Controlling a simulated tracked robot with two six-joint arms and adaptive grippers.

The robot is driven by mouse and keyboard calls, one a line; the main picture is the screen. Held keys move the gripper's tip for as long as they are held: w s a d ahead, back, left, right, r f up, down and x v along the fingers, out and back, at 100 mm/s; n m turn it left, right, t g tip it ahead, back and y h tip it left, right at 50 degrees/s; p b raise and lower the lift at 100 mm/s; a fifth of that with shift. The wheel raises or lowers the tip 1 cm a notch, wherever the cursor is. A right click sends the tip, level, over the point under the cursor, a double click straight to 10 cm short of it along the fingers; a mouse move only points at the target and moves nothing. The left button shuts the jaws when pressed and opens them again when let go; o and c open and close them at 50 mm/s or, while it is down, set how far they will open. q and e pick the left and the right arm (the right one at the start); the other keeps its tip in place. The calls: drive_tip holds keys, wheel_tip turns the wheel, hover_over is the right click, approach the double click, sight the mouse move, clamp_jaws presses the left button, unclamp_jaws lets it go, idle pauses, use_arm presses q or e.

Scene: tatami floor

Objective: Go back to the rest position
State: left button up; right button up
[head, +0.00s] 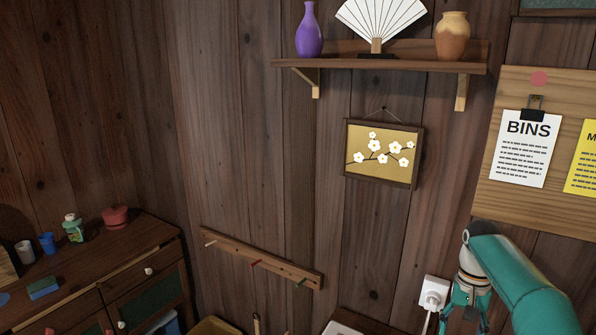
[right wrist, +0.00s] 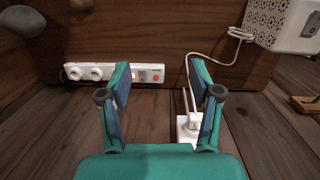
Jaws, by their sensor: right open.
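My right arm, teal, comes in from the lower right in the head view. Its gripper (head: 464,312) is at the bottom edge of that view, just right of a white wall socket (head: 436,289) with a plug in it. In the right wrist view my right gripper (right wrist: 161,88) has its two fingers spread apart, with nothing held between them. A white socket with a plug and cord (right wrist: 188,128) shows behind the right-hand finger, partly hidden by it. My left gripper is not in view.
A white power strip (right wrist: 90,72) and a white perforated box (right wrist: 285,25) show in the right wrist view. In the head view are a shelf (head: 380,62) with vases, a flower picture (head: 382,153), a notice board (head: 540,208), a peg rail (head: 262,260) and a cabinet (head: 130,249).

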drive_tip(key=s+a+f+n+g, duration=0.1)
drive_tip(key=s+a+f, duration=0.15)
drive_tip(key=f, duration=0.25)
drive_tip(key=s+a+f+g+y, duration=0.1)
drive_tip(key=s+a+f, duration=0.15)
drive_tip(key=f, duration=0.25)
drive_tip(key=s+a+f+n+g, duration=0.1)
drive_tip(key=s+a+f, duration=0.1)
drive_tip(key=a+f, duration=0.3)
drive_tip(key=s+a+f+n+t+y, duration=0.1)
drive_tip(key=s+a+f, duration=0.4)
drive_tip(key=s, duration=0.3)
drive_tip(key=s+a+f+t+y, duration=0.1)
drive_tip(key=s+a+f, duration=0.3)
drive_tip(key=s, duration=0.4)
drive_tip(key=s+a+f+n+y, duration=0.1)
drive_tip(key=s+a+f, duration=0.4)
drive_tip(key=s, duration=0.4)
drive_tip(key=shift+w+d+f+t, duration=0.1)
drive_tip(key=shift+w+d+t, duration=0.05)
drive_tip(key=shift+w+t, duration=0.5)
drive_tip(key=shift+w+d+f+t, duration=0.15)
drive_tip(key=shift+w+t, duration=0.25)
drive_tip(key=shift+w, duration=0.35)
drive_tip(key=shift+w+d+f+t, duration=0.1)
drive_tip(key=shift+w+d+t, duration=0.05)
drive_tip(key=shift+w+t, duration=0.5)
